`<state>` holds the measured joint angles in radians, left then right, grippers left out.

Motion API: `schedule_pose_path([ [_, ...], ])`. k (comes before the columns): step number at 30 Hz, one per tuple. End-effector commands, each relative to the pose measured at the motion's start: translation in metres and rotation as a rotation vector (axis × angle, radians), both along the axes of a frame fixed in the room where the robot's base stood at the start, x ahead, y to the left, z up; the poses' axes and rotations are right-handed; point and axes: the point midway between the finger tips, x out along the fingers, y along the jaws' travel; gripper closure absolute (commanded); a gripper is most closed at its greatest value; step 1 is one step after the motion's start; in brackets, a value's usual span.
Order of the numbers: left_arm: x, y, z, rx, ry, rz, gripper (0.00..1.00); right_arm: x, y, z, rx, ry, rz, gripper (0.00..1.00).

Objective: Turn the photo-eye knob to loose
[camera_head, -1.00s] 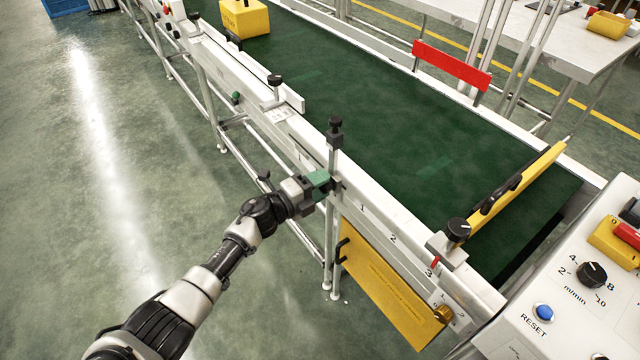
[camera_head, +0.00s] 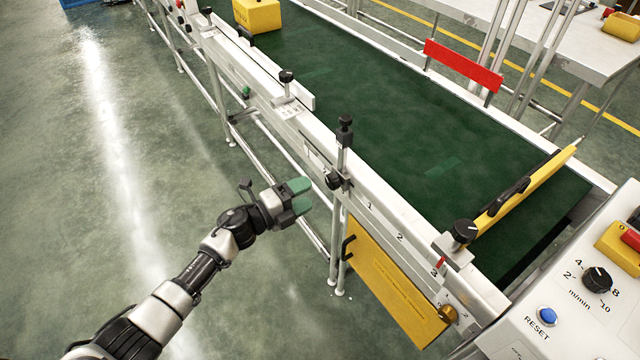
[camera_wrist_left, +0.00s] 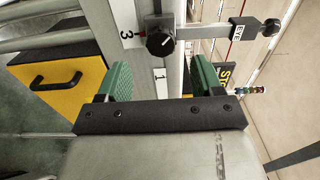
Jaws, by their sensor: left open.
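The photo-eye knob (camera_head: 333,181) is a small black knob on the conveyor's near side rail, at the foot of a post. In the left wrist view the knob (camera_wrist_left: 160,42) shows a white pointer line, ahead of the gap between my fingers. The post carries an EYE label (camera_wrist_left: 238,33) and a black top knob (camera_head: 345,121). Loose or tight markings cannot be read. My left gripper (camera_head: 303,196), with green finger pads, is open and empty, a short way left of the knob and apart from it. Its pads also show in the left wrist view (camera_wrist_left: 162,75). My right gripper is not in view.
A yellow panel (camera_head: 395,285) with a black handle hangs below the rail. A yellow diverter bar (camera_head: 522,192) crosses the green belt (camera_head: 420,125). A control panel (camera_head: 560,345) stands at right.

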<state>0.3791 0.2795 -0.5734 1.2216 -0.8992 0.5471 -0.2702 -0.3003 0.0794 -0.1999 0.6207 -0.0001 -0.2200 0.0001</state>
Motion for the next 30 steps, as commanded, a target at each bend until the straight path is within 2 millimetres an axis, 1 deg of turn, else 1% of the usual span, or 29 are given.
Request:
schedule_pose_path([
  [1,-0.006,0.009,0.000,0.002,0.001,0.000,0.33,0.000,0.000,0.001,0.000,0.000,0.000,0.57],
  [3,-0.012,0.017,-0.001,0.002,0.001,0.000,0.33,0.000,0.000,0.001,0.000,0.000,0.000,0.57],
  [7,-0.019,0.026,0.000,0.001,0.000,0.000,0.33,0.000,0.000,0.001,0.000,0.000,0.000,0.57],
  [11,-0.022,0.029,0.000,-0.001,0.001,-0.001,0.33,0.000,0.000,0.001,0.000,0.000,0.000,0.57],
  [25,-0.022,0.029,-0.001,-0.002,0.005,0.003,0.33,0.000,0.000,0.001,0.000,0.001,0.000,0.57],
  [26,-0.022,0.031,-0.003,-0.007,0.015,0.010,0.33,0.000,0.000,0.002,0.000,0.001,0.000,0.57],
  [28,-0.022,0.037,-0.015,-0.032,0.072,0.057,0.33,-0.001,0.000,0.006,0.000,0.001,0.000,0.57],
  [29,-0.024,0.042,-0.024,-0.052,0.114,0.090,0.33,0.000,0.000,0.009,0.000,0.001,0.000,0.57],
  [30,-0.026,0.050,-0.039,-0.083,0.183,0.145,0.33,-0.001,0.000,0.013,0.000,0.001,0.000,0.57],
])
